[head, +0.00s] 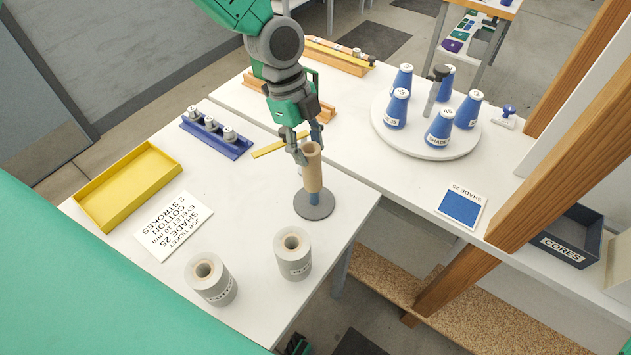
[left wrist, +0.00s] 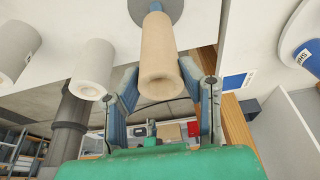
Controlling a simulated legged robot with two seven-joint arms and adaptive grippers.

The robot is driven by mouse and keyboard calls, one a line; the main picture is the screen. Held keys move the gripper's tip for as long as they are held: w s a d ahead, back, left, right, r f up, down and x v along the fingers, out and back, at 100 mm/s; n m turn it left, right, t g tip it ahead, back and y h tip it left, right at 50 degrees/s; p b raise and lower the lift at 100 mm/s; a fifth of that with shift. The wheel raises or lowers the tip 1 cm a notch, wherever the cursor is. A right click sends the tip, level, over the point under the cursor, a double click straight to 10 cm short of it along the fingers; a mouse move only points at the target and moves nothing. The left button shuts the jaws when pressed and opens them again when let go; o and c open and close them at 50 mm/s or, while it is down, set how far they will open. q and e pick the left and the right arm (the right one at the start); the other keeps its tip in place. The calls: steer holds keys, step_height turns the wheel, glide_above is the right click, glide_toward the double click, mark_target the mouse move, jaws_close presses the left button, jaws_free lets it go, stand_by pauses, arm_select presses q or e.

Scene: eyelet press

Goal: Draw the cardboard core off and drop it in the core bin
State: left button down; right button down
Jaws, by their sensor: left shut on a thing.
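The tan cardboard core (head: 313,170) stands upright over a blue post on a round grey base (head: 314,210). A short piece of the blue post shows between the core's lower end and the base. My left gripper (head: 305,150) is shut on the core near its upper end. In the left wrist view the core (left wrist: 158,50) lies between the two fingers (left wrist: 160,78), its open end toward the camera. The dark core bin (head: 568,248), marked CORES, is at the far right; little of its inside shows. My right gripper is not clearly in view.
Two grey-white rolls (head: 293,255) (head: 212,280) stand at the front of the table. A yellow tray (head: 128,187) and a job ticket (head: 174,226) lie left. A turntable (head: 425,143) with several blue cones is at the back right. Wooden posts (head: 545,150) rise near the bin.

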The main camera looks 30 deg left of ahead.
arm_select(q)
step_height(320, 180, up, 8)
steer(key=p, duration=0.3)
steer(key=shift+f, duration=0.2)
stand_by(1.1)
steer(key=shift+s, duration=0.1)
